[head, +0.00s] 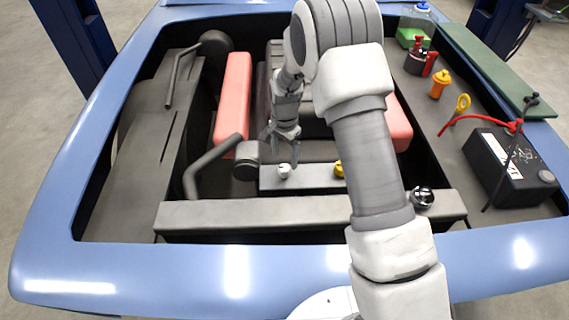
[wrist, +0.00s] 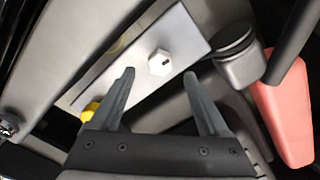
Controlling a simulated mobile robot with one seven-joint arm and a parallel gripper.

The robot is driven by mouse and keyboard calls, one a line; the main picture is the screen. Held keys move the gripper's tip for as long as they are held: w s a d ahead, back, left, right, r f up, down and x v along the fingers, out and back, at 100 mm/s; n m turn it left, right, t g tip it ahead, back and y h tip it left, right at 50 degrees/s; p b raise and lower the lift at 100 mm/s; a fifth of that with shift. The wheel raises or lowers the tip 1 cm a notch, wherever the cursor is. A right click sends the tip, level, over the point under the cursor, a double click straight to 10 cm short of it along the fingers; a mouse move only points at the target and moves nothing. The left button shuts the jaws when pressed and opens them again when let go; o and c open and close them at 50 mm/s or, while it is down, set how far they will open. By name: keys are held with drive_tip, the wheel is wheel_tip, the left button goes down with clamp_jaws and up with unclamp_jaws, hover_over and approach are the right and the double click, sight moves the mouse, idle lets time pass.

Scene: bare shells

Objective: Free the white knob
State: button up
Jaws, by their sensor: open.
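The white knob (head: 284,171) stands on a grey plate (head: 312,182) in the middle of the engine bay. In the wrist view it is a hexagonal white knob (wrist: 160,63) with a small dark slot, on the same plate (wrist: 188,37). My gripper (head: 287,146) is open and empty, pointing down just above the knob. In the wrist view its two fingers (wrist: 158,72) point toward the knob, one to each side in the picture, with the knob slightly beyond the tips. I see no contact.
A yellow knob (head: 339,169) shares the plate, right of the white one. A dark cylinder (head: 246,161) with a bent grey pipe stands close on the left. A grey beam (head: 290,212) crosses in front. Salmon blocks (head: 233,95) flank the middle. A battery (head: 512,165) sits far right.

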sight(284, 167)
drive_tip(key=shift+f, duration=2.15)
clamp_jaws()
